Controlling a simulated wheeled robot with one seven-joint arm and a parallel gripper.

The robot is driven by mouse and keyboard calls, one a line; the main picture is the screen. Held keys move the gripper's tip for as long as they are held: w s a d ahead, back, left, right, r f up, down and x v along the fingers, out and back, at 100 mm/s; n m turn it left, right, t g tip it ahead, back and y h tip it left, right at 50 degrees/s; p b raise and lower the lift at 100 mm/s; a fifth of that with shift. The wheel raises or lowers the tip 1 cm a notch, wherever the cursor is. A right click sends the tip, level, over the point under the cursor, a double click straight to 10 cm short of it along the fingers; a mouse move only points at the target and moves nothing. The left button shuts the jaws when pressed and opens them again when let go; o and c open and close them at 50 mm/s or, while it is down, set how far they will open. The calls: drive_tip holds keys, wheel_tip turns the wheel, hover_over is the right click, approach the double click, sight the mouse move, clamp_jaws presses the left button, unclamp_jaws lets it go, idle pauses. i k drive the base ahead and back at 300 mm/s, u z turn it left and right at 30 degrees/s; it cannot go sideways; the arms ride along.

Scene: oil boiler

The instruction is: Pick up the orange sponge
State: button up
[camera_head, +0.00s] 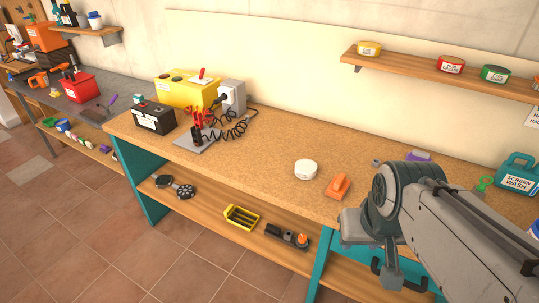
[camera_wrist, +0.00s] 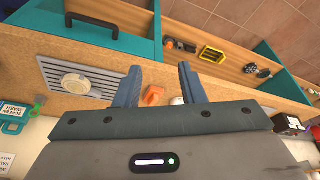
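The orange sponge (camera_head: 338,186) lies on the cork-coloured bench top near its front edge, to the right of a round white tub (camera_head: 306,169). In the wrist view the sponge (camera_wrist: 154,96) shows between the fingers, partly hidden by the gripper body. My gripper (camera_wrist: 160,84) is open, with its two blue-grey fingers apart and nothing held between them. I cannot tell from the wrist view how far the fingers are above the bench.
A teal screen wash jug (camera_head: 516,176) stands at the right. A black battery (camera_head: 154,117) and yellow box (camera_head: 187,91) stand at the left. A shelf (camera_head: 445,74) with tins hangs above. A lower shelf holds a yellow tray (camera_head: 241,217). Bench left of the tub is fairly clear.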

sight(337, 190)
drive_tip(key=i, duration=0.85)
drive_tip(key=u, duration=0.3)
